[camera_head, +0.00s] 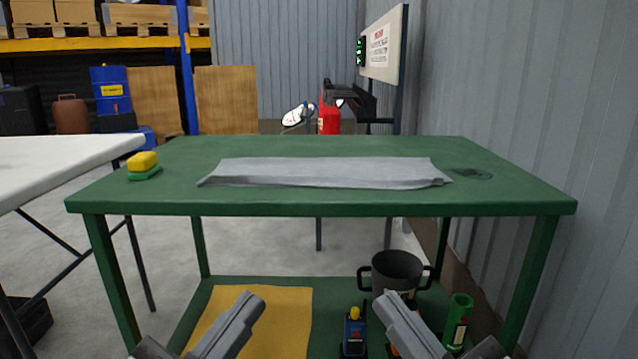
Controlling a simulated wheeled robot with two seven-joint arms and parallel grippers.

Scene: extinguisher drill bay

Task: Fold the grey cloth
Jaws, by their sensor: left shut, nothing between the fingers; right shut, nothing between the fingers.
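The grey cloth (320,172) lies flat as a long, wide strip across the middle of the green table (320,208). Its right end looks slightly rumpled and thicker at the near corner. My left gripper (250,302) is shut and empty, low in front of the table and below the level of its top. My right gripper (388,305) is also shut and empty, low in front of the table to the right. Neither gripper touches the cloth.
A yellow and green sponge (143,165) sits at the table's left end. A dark stain (472,174) marks the right. The lower shelf holds a yellow cloth (285,325), a dark two-handled pot (397,271), and bottles. A white table (60,155) stands left; a corrugated wall (540,110) is right.

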